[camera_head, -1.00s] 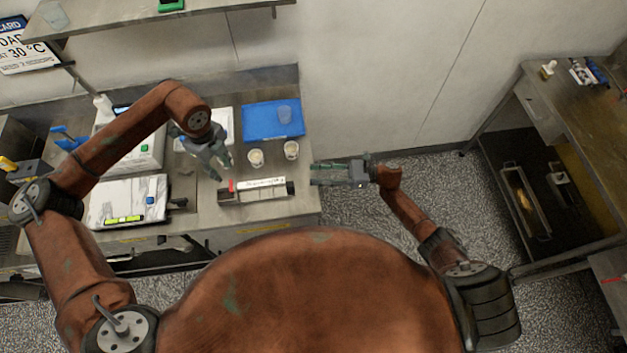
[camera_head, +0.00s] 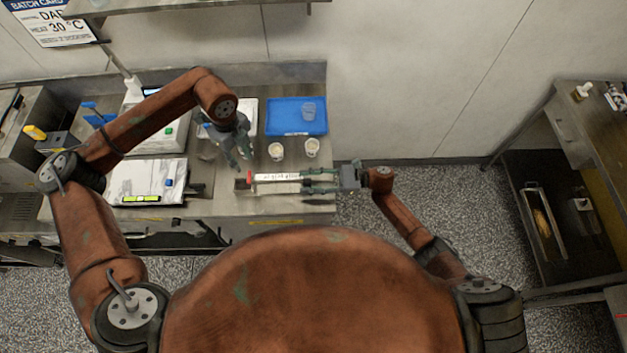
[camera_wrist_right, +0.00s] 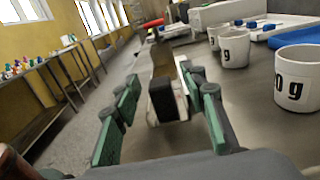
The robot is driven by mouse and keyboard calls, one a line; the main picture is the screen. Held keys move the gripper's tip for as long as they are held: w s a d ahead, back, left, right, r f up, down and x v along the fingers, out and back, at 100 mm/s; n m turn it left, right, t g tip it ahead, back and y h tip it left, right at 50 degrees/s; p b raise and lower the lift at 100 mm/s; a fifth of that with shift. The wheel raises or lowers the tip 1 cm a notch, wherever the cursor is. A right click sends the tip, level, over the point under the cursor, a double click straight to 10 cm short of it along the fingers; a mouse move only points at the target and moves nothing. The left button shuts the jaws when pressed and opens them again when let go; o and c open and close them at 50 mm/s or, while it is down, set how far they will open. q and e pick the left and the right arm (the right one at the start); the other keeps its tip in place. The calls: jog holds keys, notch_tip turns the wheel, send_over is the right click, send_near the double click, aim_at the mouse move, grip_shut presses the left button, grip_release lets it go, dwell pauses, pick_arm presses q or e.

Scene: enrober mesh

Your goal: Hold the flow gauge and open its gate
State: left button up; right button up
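The flow gauge (camera_head: 277,178) lies on the steel table near its front edge. It is a long trough with a white marked strip and a red part at its left end. In the right wrist view its black end block (camera_wrist_right: 167,100) faces me and the red part is at the far end. My right gripper (camera_head: 304,181) is open at the gauge's right end, with its green-padded fingers on either side of the black block and gaps visible. My left gripper (camera_head: 242,161) points down above and behind the gauge's left end, its fingers apart and empty.
A shelf (camera_head: 190,8) hangs above. Floor is open to the right.

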grip_shut()
dwell(0.4)
dwell(0.4)
